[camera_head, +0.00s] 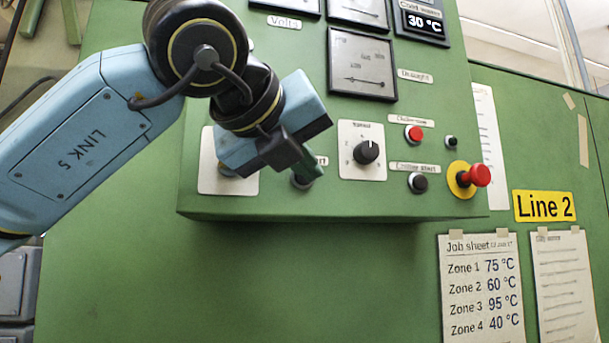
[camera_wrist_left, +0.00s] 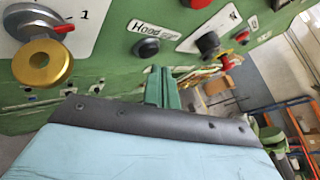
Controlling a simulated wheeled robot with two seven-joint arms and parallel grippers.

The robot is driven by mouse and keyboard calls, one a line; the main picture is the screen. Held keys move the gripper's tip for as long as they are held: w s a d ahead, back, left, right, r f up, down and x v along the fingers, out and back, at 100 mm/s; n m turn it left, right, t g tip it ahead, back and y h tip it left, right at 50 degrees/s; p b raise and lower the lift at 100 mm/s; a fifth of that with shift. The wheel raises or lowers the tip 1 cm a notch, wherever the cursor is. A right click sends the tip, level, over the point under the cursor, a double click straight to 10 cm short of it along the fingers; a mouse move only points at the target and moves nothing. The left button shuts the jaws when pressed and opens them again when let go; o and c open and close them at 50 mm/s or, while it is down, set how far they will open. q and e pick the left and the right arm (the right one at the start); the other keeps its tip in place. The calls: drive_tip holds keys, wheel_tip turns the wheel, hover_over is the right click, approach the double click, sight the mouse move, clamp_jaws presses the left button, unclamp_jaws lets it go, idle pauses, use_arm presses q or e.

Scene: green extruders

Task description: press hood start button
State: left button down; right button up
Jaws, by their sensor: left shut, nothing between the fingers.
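The hood start button, dark in a grey ring (camera_wrist_left: 146,47), is on the green panel beside a label reading "Hood" in the left wrist view. In the head view, its lower part (camera_head: 301,183) shows behind my gripper, and its label is mostly covered. My left gripper (camera_head: 311,170) is shut and empty, with its green fingertips in front of the button. In the left wrist view, the shut fingers (camera_wrist_left: 163,72) are just below and right of the button. I cannot tell whether they touch it. My right gripper is not in view.
A black selector knob (camera_head: 366,152), a red button (camera_head: 414,134), a black chiller start button (camera_head: 418,183) and a red emergency stop (camera_head: 480,176) are to the right. A switch with a brass knob (camera_wrist_left: 43,63) is to the left. Below the box is bare panel.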

use_arm(q)
drive_tip(key=shift+w, duration=0.2)
drive_tip(key=shift+w+a, duration=0.1)
drive_tip(key=shift+w, duration=0.15)
drive_tip(key=shift+w+a, duration=0.15)
drive_tip(key=shift+w, duration=0.3)
idle(1.4)
drive_tip(key=shift+b, duration=0.35)
drive_tip(key=shift+s+f+b, duration=0.2)
drive_tip(key=shift+f+b, duration=0.05)
drive_tip(key=shift+b, duration=0.1)
drive_tip(key=shift+s+r, duration=0.1)
drive_tip(key=shift+s, duration=0.35)
